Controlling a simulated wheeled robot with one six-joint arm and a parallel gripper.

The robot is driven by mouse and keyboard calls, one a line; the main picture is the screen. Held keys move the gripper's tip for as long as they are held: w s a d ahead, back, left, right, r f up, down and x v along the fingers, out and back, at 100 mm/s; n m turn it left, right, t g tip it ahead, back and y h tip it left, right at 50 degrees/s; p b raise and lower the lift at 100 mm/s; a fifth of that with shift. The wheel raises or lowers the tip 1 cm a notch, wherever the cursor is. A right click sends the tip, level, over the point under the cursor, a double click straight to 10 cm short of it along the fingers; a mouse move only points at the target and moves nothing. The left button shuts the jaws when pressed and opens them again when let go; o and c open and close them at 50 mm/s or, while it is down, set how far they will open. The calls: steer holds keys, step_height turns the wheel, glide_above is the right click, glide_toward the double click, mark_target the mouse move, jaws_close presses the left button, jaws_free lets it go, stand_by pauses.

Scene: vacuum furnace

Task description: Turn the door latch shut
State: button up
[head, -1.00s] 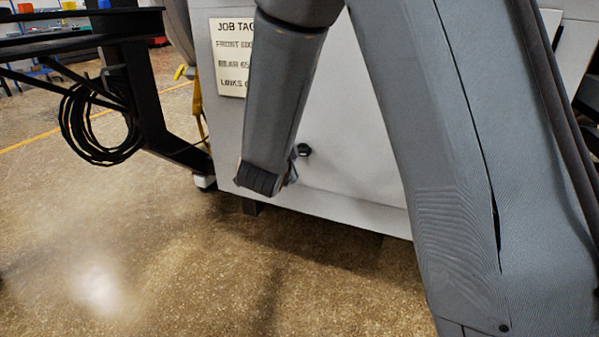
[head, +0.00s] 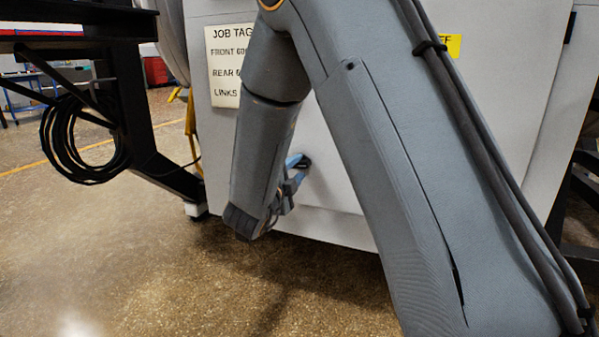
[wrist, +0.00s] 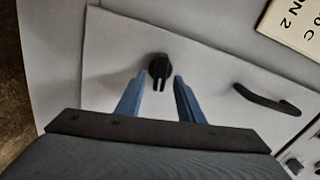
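The door latch (wrist: 159,68) is a small black knob with a narrow bar on the pale grey door (wrist: 215,65). In the wrist view its bar points down the picture, towards my gripper (wrist: 159,83). My gripper has two blue fingers spread apart, one on each side of the latch's lower part. They are open and I see no contact with it. In the head view the latch (head: 305,162) is a dark spot low on the cabinet front, with my gripper (head: 295,162) at its left, partly hidden by my wrist.
A black bar handle (wrist: 267,100) is on the door, right of the latch in the wrist view. A job tag sign (head: 228,67) is on the cabinet front. A black frame with coiled cable (head: 75,150) stands at the left. The floor in front is clear.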

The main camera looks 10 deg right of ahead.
steer(key=shift+b+x, duration=0.4)
steer(key=shift+x, duration=0.9)
jaws_close()
